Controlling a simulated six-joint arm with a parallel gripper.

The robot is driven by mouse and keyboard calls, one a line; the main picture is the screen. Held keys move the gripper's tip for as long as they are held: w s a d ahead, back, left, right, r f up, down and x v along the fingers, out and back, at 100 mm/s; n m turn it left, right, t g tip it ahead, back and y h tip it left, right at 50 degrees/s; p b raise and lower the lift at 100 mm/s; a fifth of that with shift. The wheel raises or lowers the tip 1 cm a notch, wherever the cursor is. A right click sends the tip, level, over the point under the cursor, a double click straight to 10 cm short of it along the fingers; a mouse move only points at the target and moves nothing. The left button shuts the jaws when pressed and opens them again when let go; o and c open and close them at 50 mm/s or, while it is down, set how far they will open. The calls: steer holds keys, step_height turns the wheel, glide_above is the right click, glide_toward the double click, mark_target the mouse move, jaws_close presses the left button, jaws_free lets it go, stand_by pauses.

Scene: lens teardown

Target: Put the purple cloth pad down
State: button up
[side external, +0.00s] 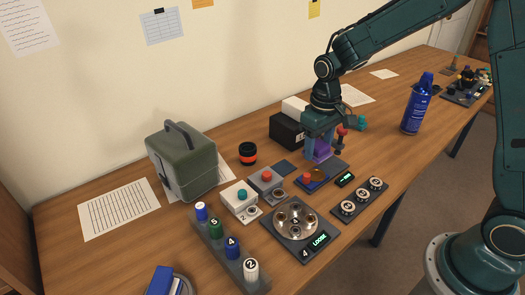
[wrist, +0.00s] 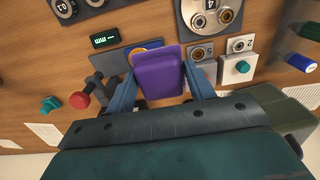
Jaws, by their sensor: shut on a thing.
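The purple cloth pad (wrist: 158,72) is held between the two blue fingers of my gripper (wrist: 162,85) in the wrist view. In the side external view the pad (side external: 322,150) shows between the fingers of my gripper (side external: 320,148), which points down over the back of the bench. The pad hangs above or at the rear of a dark plate (side external: 333,170) with a red knob and an orange-gold part. I cannot tell whether the pad touches the plate.
A black box (side external: 286,130) stands just behind my gripper. A red-knobbed post (wrist: 80,98) is close beside it. A round lens fixture (side external: 295,220), a blue spray can (side external: 416,105) and a green-grey case (side external: 183,160) stand around. Bare wood lies toward the right.

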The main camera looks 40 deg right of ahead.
step_height(320, 180, up, 10)
steer(key=shift+r, duration=0.1)
steer(key=d, duration=0.1)
steer(key=m, duration=1.9)
glide_above(405, 152)
step_height(405, 152, down, 5)
steer(key=shift+d+r, duration=0.1)
step_height(405, 152, down, 20)
steer(key=shift+r, duration=0.2)
